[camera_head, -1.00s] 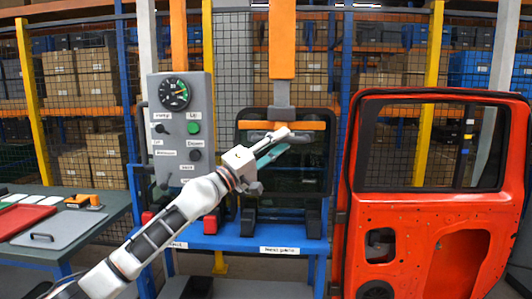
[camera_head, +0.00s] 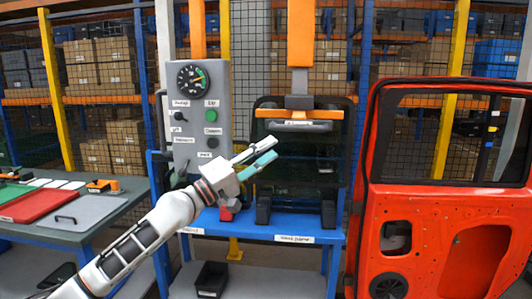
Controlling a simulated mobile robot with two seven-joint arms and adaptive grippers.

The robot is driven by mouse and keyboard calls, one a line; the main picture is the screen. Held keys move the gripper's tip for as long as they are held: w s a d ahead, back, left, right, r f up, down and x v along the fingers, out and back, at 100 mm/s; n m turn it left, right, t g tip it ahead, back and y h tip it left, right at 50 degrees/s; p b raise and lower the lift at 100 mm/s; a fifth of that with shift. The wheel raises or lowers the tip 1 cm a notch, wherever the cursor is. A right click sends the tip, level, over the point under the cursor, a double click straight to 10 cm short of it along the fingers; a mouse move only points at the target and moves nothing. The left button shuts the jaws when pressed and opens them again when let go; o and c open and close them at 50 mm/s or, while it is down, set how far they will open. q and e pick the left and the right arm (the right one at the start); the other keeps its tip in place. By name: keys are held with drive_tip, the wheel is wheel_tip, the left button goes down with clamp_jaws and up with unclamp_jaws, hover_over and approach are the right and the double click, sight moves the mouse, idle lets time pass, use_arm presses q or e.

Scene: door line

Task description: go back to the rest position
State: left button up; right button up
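My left gripper (camera_head: 262,160) is in the middle of the camera_head view, its white arm coming in from the lower left. Its two fingers, one grey-white and one teal, are spread apart with nothing between them. It is in front of the blue stand (camera_head: 260,231), between the grey control panel (camera_head: 204,113) and the dark glass pane (camera_head: 303,163). It looks clear of both, though its depth is hard to judge. My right gripper is not in view.
A red-orange car door (camera_head: 441,200) stands at the right. An orange lifting device (camera_head: 301,40) hangs above the glass. A table (camera_head: 90,232) with a red tray (camera_head: 42,204) and a grey lid (camera_head: 88,214) is at the left. A black bin (camera_head: 212,278) sits on the lower shelf.

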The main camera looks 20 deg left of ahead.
use_arm(q)
drive_tip(key=s+d+f+m+g+y, duration=0.1)
drive_tip(key=s+d+f+m+y, duration=0.15)
drive_tip(key=f, duration=1.05)
drive_tip(key=s+d+f+m+g+y, duration=0.1)
drive_tip(key=s+d+f, duration=0.25)
drive_tip(key=f, duration=0.85)
drive_tip(key=s+d+f+m+g+y, duration=0.15)
drive_tip(key=s+f, duration=0.25)
drive_tip(key=f, duration=0.9)
drive_tip(key=s+f+m+g+y, duration=0.4)
drive_tip(key=s+f+m, duration=0.1)
drive_tip(key=s+f, duration=1.7)
drive_tip(key=shift+s+d+m+y, duration=0.3)
drive_tip(key=shift+s+d+y, duration=0.15)
drive_tip(key=shift+s, duration=0.25)
